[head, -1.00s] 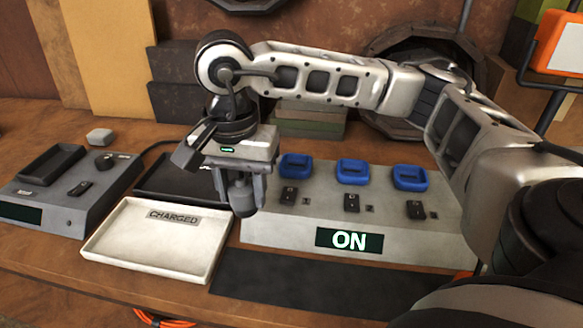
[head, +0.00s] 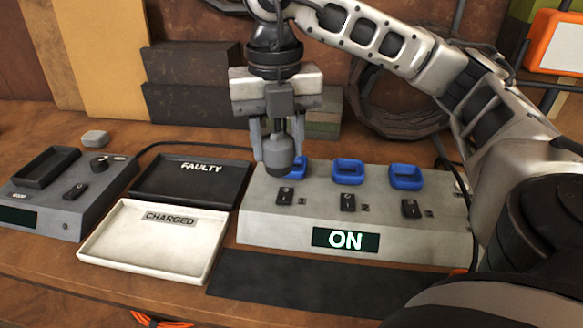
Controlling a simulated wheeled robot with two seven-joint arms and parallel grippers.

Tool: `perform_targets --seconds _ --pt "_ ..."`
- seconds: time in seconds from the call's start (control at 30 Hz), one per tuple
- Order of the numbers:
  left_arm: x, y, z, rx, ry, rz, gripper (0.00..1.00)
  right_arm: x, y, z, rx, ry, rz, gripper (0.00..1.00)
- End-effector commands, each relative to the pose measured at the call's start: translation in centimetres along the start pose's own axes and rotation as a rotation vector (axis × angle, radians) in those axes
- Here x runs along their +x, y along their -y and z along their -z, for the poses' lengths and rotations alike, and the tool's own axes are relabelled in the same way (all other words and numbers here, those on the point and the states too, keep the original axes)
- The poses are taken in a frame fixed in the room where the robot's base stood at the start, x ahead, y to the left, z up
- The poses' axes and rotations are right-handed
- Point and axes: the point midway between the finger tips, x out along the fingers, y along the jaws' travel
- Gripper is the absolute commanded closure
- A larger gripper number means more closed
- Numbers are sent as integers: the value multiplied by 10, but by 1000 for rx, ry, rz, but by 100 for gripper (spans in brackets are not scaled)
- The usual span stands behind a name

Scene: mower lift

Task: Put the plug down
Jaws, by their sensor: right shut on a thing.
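My right gripper (head: 278,140) points down in the middle of the head view, above the left end of the light grey charger box (head: 405,238). It is shut on a dark grey, rounded piece, which I take to be the plug (head: 279,154). The plug hangs upright between the fingers and partly covers the left blue socket (head: 301,167). I cannot tell whether it touches the box. My left gripper is not in view.
The box has two more blue sockets (head: 348,171), black switches and a lit ON display (head: 345,239). Left of it are a black FAULTY tray (head: 190,190) and a white CHARGED tray (head: 150,245), both empty. A grey tester (head: 60,195) stands far left. A dark mat (head: 330,285) lies bare in front.

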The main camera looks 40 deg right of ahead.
Motion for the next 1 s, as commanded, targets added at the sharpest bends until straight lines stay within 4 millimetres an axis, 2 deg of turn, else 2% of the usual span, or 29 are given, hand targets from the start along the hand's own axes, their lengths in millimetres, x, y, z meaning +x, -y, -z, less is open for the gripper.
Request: perform_targets --seconds 0.1,0.2,0.4,0.57,0.67,0.83,0.93,1.0 --pt "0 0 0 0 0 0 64 -8 8 0 311 1 -2 83" --pt "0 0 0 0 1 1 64 -14 14 0 539 2 -3 83" --pt "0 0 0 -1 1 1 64 -21 21 0 830 2 -4 83" --pt "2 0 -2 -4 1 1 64 -18 24 -7 909 -1 -3 83" --pt "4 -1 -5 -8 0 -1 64 -8 29 -25 918 -2 0 83" --pt "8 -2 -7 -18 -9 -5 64 12 36 -66 915 -4 -1 83" --pt "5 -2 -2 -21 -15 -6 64 20 42 -90 916 -2 0 83" --pt "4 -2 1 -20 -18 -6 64 34 45 -101 913 -2 3 83"
